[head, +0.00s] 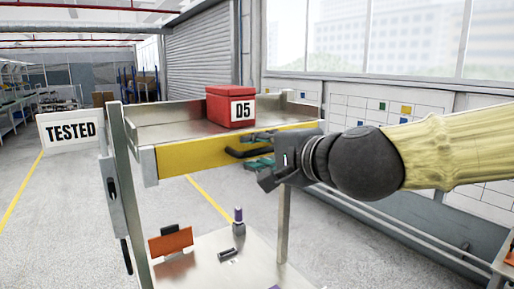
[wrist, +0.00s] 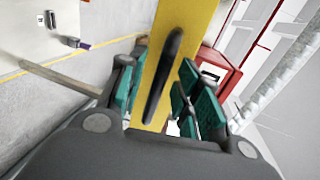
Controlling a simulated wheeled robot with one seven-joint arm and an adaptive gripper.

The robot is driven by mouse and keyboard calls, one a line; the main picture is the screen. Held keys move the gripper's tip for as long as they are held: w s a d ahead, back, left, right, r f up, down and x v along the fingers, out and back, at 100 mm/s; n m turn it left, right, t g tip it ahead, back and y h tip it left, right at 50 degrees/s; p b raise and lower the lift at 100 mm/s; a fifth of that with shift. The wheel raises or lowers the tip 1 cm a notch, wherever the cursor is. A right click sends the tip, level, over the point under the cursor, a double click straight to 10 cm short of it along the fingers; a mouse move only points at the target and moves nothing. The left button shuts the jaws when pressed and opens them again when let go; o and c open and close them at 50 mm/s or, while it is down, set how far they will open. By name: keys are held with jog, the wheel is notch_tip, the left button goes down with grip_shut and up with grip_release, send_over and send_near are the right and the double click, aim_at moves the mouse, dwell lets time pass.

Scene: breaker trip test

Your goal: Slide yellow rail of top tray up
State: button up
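The yellow rail (head: 195,156) runs along the front edge of the top tray (head: 165,131) in the head view. It bears a black handle (head: 240,153). In the wrist view the yellow rail (wrist: 153,60) runs between my fingers, with the black handle (wrist: 163,75) standing out along its middle. My gripper (head: 258,150) is at the right part of the rail, in front of the handle. Its teal-padded fingers (wrist: 160,90) are apart, one on each side of the handle. I see no firm contact with it.
A red box marked D5 (head: 229,107) stands on the top tray. The lower shelf (head: 205,265) holds an orange-fronted piece (head: 171,241) and small dark parts. A "TESTED" sign (head: 70,131) stands at the left. Upright posts flank the cart; the floor at left is clear.

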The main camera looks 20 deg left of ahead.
jog(key=shift+w+a+f, duration=0.1)
jog(key=shift+w+a, duration=0.1)
jog(key=shift+a, duration=0.1)
grip_shut()
